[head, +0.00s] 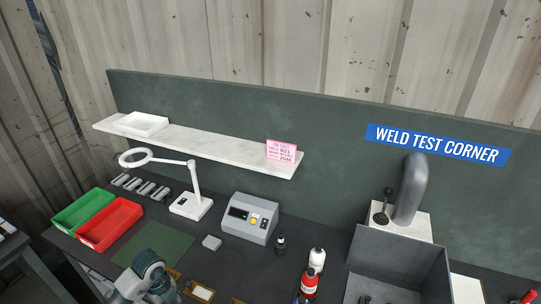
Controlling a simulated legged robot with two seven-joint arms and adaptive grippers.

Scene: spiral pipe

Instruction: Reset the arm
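A grey, rounded, jointed part of my arm (146,277) shows at the bottom left of the head view, in front of the dark green mat. It is cut off by the lower edge of the picture. No gripper fingers can be made out on it. My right gripper does not show.
The dark workbench holds green (86,212) and red bins (110,223), a magnifier lamp (192,206), a grey control box (250,217), bottles (309,284) and a grey open-topped box (399,262) with a pipe (411,188). A white shelf (215,147) runs above.

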